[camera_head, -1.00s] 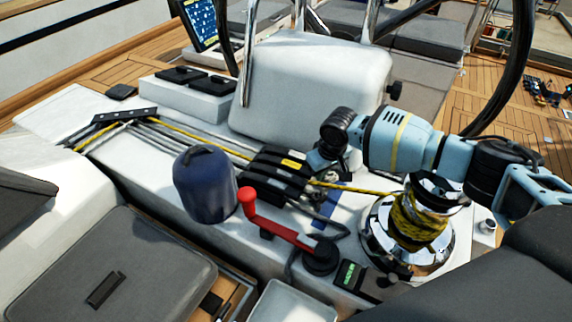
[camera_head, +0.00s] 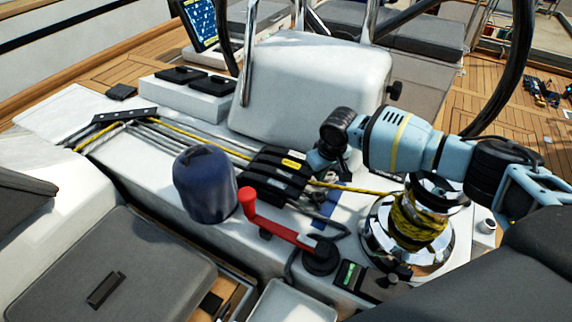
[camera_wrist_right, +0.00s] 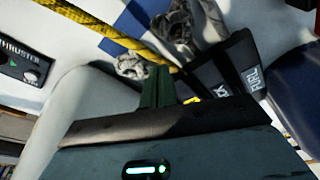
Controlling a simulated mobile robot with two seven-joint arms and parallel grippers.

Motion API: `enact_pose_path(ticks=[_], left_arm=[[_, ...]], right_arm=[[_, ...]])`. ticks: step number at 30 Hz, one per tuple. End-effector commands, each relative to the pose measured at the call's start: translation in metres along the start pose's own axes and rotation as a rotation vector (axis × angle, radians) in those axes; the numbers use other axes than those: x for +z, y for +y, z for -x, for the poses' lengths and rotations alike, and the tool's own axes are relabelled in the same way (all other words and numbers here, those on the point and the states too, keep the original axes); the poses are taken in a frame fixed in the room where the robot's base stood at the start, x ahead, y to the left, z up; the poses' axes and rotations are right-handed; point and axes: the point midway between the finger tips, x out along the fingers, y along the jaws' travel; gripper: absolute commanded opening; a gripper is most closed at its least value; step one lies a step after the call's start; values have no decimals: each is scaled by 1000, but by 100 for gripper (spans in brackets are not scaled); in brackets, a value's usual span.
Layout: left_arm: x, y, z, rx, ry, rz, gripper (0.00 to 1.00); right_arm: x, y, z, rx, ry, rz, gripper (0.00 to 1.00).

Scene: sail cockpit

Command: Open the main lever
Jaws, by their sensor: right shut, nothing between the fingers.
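The bank of black clutch levers (camera_head: 272,180) sits on the white cockpit console, with lines running through it. One lever carries a yellow label (camera_head: 291,163); I cannot read which is the main lever in the head view. My right gripper (camera_head: 318,164) is at the right end of the bank, close to the yellow-labelled lever; contact cannot be told. In the right wrist view the dark green fingers (camera_wrist_right: 157,86) are together and empty, beside black levers with white lettering (camera_wrist_right: 238,85). The gripper body hides part of the levers there. My left gripper is not in view.
A yellow rope (camera_head: 355,188) runs from the clutches to a chrome winch (camera_head: 412,240) under my right arm. A red winch handle (camera_head: 275,228) and a navy-covered winch (camera_head: 204,185) stand in front.

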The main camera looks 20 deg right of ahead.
Motion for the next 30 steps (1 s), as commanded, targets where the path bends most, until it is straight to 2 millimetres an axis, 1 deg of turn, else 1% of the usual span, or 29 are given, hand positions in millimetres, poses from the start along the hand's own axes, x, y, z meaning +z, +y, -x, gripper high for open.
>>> enact_pose_path(ticks=[17,30], left_arm=[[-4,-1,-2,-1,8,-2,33],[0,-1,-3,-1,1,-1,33]], right_arm=[[0,0,0,0,0,0,0],[2,-1,-11,-1,-1,1,0]])
